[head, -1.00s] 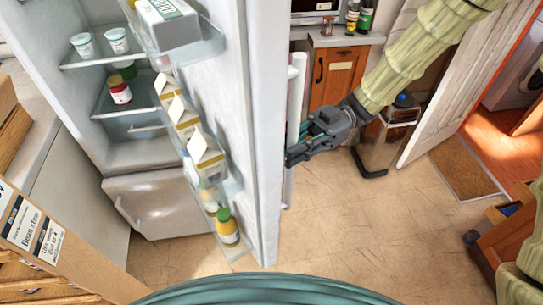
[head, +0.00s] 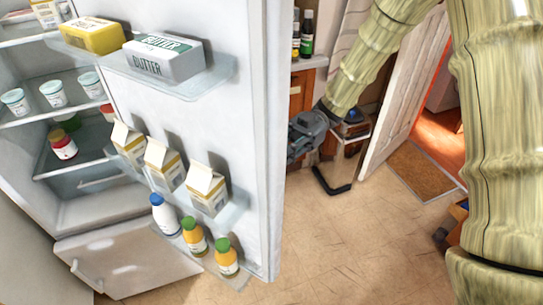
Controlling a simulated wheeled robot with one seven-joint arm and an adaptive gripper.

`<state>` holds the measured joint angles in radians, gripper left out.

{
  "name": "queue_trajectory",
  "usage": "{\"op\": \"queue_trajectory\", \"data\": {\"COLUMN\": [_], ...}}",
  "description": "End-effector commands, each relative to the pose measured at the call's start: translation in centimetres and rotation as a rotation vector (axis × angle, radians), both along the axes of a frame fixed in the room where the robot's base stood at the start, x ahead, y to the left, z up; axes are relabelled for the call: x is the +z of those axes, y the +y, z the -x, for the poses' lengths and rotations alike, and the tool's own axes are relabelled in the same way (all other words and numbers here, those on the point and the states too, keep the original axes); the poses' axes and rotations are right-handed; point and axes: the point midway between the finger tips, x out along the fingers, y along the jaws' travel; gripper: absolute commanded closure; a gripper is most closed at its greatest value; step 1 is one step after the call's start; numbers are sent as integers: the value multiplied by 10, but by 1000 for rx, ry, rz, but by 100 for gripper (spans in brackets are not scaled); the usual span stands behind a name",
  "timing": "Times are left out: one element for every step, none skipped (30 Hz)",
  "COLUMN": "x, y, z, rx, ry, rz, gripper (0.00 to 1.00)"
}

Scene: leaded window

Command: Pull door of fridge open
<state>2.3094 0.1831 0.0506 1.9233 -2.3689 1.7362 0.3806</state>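The fridge (head: 95,218) stands at the left with its upper compartment exposed. Its white door (head: 262,110) is swung well open, its inner face and shelves turned toward me. My gripper (head: 298,148) is at the outer side of the door, just right of its free edge. The door edge hides the fingertips and the handle, so I cannot tell whether the fingers are open, shut or touching the handle.
Butter packs (head: 165,57), cartons (head: 207,190) and bottles (head: 227,258) sit on the door shelves. A pedal bin (head: 345,160) stands behind my gripper. A white room door (head: 402,95) and a doormat (head: 427,170) are at the right. The floor (head: 355,240) in front is clear.

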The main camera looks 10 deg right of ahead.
Motion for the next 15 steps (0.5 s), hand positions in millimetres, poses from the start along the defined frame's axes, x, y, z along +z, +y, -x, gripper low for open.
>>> {"op": "queue_trajectory", "data": {"x": [-1,-1,-1,-1,-1,-1,-1,-1,-1,-1,-1,-1,-1,-1,-1], "y": [-1,-1,-1,-1,-2,-2,-2,-2,-2,-2,-2,-1,-1,-1,0], "z": [0,0,0,0,0,0,0,0,0,0,0,0,0,0,0], "rx": [-2,-2,-2,-2,-3,-3,-3,-2,-2,-2,-2,-2,-1,-1,0], "ry": [-1,-1,-1,-1,-1,-1,-1,-1,0,0,0,0,0,-1,-1], "rz": [1,1,1,1,1,1,1,1,1,1,1,1,1,1,1], "gripper": [100,100,100,100,100,100,100,100,80,75,69,62,59,59,59]}}
